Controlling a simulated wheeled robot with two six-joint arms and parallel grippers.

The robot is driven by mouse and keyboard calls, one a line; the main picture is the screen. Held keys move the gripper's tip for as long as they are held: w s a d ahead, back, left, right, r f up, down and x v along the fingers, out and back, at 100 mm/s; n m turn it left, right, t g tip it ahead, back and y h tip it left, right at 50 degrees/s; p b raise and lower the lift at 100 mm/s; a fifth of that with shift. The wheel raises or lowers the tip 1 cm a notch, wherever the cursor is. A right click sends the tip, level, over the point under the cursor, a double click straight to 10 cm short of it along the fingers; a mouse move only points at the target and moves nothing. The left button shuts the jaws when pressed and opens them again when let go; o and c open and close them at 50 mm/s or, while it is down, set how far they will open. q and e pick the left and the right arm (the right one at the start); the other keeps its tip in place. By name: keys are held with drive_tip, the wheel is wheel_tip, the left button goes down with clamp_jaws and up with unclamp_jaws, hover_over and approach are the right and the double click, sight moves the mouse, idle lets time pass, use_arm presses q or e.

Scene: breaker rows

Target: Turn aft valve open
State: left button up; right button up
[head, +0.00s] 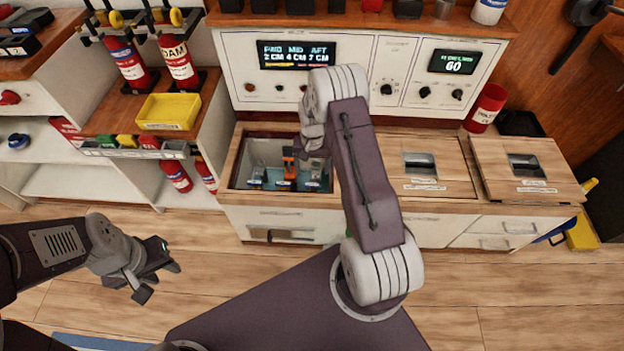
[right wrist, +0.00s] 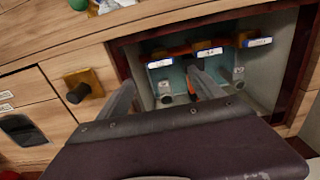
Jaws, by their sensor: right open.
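An open compartment (head: 238,165) in the wooden counter holds a row of valves with blue-and-white labels, also in the right wrist view (right wrist: 290,90). I see a left label (right wrist: 160,64), a middle label (right wrist: 210,52) and a right label (right wrist: 257,42); their words are too small to read, so I cannot tell which valve is aft. An orange handle (head: 289,162) stands near the middle. My right gripper (right wrist: 165,92) is open, its fingers reaching into the compartment around the left and middle valves; I cannot tell if they touch. My left gripper (head: 160,275) is open and empty above the floor.
A panel display (head: 297,55) lists FWD, MID and AFT above the compartment. Closed wooden lids (head: 430,170) lie to its right. A yellow bin (head: 168,112) and fire extinguishers (head: 178,60) stand to the left.

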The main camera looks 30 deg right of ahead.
sight(312, 184)
wheel_tip(312, 184, down, 9)
drive_tip(key=b, duration=0.4)
drive_tip(key=c, duration=1.4)
